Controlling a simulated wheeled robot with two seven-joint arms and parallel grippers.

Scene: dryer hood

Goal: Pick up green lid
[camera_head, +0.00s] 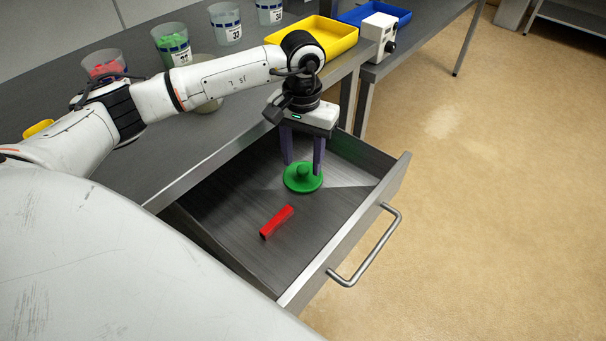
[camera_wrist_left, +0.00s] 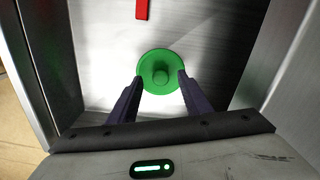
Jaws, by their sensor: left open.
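The green lid (camera_head: 302,178) is a round disc with a knob on top. It lies on the floor of the open drawer (camera_head: 228,218). My left gripper (camera_head: 303,168) points down over the lid with its jaws open. In the left wrist view the lid (camera_wrist_left: 161,72) shows between and just beyond the two dark fingertips (camera_wrist_left: 160,74), with the knob near the middle of the gap. I cannot tell whether the fingers touch the lid. My right gripper is not in view.
A red block (camera_head: 277,221) lies in the drawer near the lid. The drawer walls and front handle (camera_head: 364,250) stand close around. The bench above holds a yellow tray (camera_head: 331,36), a blue tray (camera_head: 388,14), a white device (camera_head: 379,33) and several labelled cups (camera_head: 172,44).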

